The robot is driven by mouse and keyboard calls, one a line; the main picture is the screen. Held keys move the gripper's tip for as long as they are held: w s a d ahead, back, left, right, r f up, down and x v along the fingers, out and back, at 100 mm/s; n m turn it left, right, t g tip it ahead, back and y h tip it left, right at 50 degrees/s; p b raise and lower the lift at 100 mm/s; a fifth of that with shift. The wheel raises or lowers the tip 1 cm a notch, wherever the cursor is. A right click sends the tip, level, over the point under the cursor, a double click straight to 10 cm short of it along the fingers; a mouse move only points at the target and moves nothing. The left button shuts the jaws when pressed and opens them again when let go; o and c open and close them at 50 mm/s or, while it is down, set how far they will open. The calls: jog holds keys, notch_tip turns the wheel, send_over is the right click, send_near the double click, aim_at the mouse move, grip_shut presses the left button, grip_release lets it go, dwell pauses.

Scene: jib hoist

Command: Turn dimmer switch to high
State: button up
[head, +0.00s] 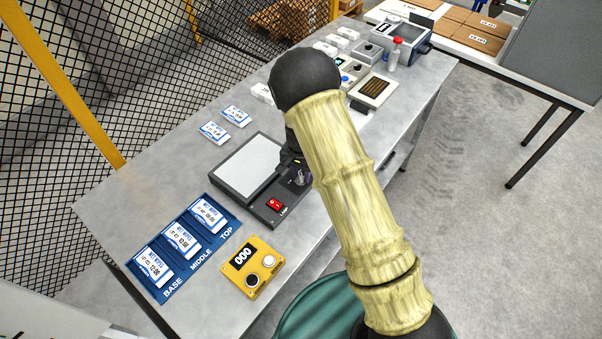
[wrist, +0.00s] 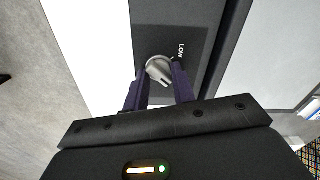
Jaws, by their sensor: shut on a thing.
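The light box (head: 228,190) has a pale panel and a dark frame, and stands on the grey bench. My gripper (wrist: 160,76) is shut on the knob, one dark finger on each side. In the head view my gripper (head: 298,175) is over the right end of the frame, and my arm covers part of that area. No HIGH mark shows, and I cannot tell the knob's exact setting.
A red lamp switch (head: 274,204) sits on the frame near my gripper. A yellow counter box (head: 254,267) and a blue tray (head: 160,285) with white packs are nearer. Several devices, including a grey box (head: 401,45), stand farther along the bench. Mesh fencing (head: 150,60) runs along the left.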

aim_at(301, 176)
jog(key=shift+o, duration=0.4)
jog(key=shift+m, duration=1.5)
jog(key=shift+s+f, duration=0.1)
jog(key=shift+s, duration=0.05)
jog(key=o, duration=1)
jog(key=shift+a, duration=0.1)
notch_tip(301, 176, up, 18)
jog(key=b, duration=0.3)
jog(key=shift+f, duration=0.25)
